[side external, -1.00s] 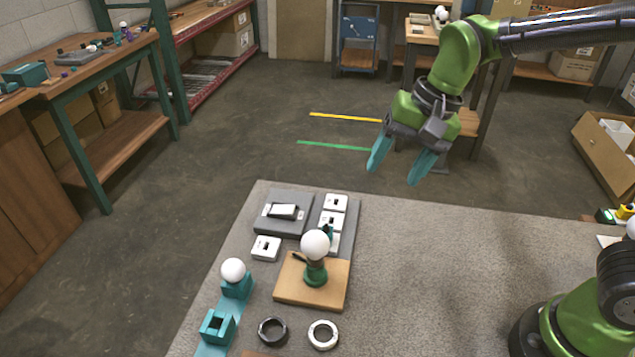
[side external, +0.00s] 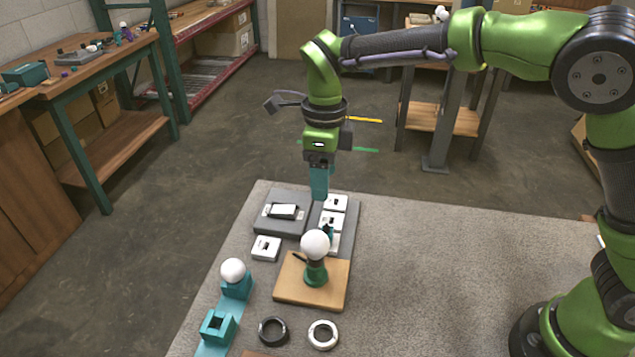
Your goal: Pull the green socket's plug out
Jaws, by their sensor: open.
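The green socket (side external: 316,277) stands upright on a wooden board (side external: 303,298) and carries a white bulb (side external: 315,244). A small dark green plug (side external: 328,231) shows just behind the bulb, at the strip of white outlets (side external: 332,219); the bulb partly hides it, and I cannot make out how it sits there. My gripper (side external: 319,197) points down above the far end of the outlet strip, higher than and behind the plug. Its teal fingers are seen edge-on, overlapping, and are open with nothing visible between them. It appears apart from the plug.
A grey base with a white switch (side external: 283,211) lies left of the outlets, with a white block (side external: 266,248) in front. A second bulb (side external: 233,270) sits on a teal holder. Black (side external: 273,331) and white rings (side external: 323,334) lie in front. The mat's right side is clear.

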